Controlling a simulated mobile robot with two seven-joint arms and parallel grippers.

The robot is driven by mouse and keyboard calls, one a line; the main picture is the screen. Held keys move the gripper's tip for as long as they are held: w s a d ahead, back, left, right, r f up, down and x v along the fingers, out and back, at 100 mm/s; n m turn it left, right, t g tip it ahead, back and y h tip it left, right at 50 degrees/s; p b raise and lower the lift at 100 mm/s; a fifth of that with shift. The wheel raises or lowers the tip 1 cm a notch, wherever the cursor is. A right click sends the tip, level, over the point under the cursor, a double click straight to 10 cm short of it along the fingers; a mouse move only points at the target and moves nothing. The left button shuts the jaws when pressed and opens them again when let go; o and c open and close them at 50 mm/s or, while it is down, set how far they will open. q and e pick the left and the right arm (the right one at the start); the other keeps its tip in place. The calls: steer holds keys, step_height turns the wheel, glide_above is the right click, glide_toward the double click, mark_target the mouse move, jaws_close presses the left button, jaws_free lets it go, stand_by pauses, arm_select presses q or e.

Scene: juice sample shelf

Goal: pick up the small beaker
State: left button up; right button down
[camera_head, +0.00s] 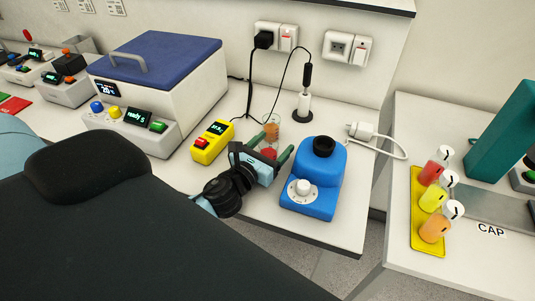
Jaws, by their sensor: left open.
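A small clear beaker (271,122) with orange-brown contents stands on the white bench, just beyond my left gripper. My left gripper (274,151) is open, with its two green-grey fingers pointing toward the beaker. Something red shows between the fingers; I cannot tell whether it is the beaker's lower part or a separate thing. The lower part of the beaker is partly hidden by the gripper. My right gripper does not show.
A blue device (326,180) stands close right of the gripper, and a yellow meter (212,142) close left. A probe stand (303,103) with a cable is behind. A large blue-lidded bath (150,85) stands left. Capped juice bottles (433,199) sit on the right bench.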

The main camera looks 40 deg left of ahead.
arm_select(q)
steer(key=shift+c, duration=1)
steer(key=c, duration=0.9)
steer(key=shift+r, duration=0.15)
